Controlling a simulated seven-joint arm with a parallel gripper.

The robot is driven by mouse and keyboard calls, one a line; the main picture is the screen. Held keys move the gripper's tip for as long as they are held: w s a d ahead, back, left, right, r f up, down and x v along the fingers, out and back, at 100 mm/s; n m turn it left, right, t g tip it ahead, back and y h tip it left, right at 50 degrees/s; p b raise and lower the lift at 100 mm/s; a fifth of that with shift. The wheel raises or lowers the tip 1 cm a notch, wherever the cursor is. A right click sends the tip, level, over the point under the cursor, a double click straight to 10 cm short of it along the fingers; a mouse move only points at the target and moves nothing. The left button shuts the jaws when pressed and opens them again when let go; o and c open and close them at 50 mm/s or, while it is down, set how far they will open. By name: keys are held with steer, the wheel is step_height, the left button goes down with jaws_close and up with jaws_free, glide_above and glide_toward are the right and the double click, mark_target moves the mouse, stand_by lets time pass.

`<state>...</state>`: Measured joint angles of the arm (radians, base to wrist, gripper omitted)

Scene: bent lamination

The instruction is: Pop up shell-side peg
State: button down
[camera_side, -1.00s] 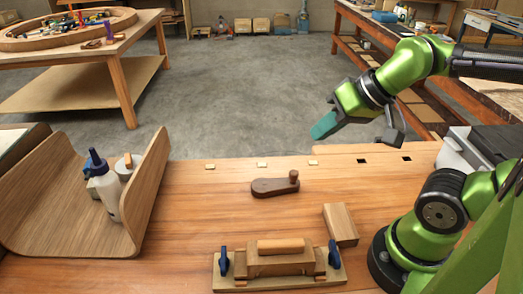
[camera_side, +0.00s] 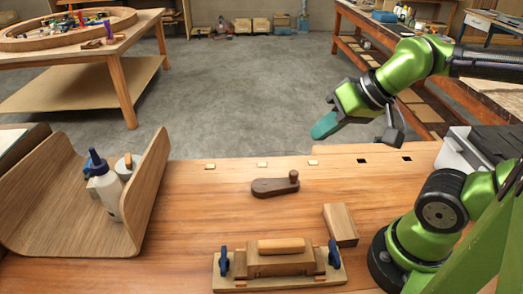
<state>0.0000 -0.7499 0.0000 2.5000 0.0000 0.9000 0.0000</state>
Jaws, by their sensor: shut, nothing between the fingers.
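Three small pale square pegs sit in a row along the far edge of the wooden bench (camera_side: 180,215). The leftmost peg (camera_side: 210,166) is nearest the curved wooden shell (camera_side: 150,190). The middle peg (camera_side: 263,164) and the right peg (camera_side: 313,162) are farther along the row. All three look about level with the bench top; they are too small to tell exactly. My gripper (camera_side: 323,129), with teal fingers, is shut and empty. It hangs in the air beyond the far edge in the picture, above and right of the pegs, touching nothing visible.
Two dark square holes (camera_side: 362,161) (camera_side: 406,159) continue the row. A dark wooden piece with an upright knob (camera_side: 275,187) lies mid-bench. A wooden block (camera_side: 341,225) and a clamped wooden fixture (camera_side: 280,262) are in front. A glue bottle (camera_side: 106,190) stands inside the shell.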

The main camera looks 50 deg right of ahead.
steer(key=shift+d, duration=0.1)
stand_by(0.5)
steer(key=t+y, duration=0.1)
glide_above(213, 167)
step_height(213, 167, down, 14)
steer(key=shift+d+m, duration=0.1)
steer(key=shift+m, duration=0.3)
steer(key=shift+f, duration=4.35)
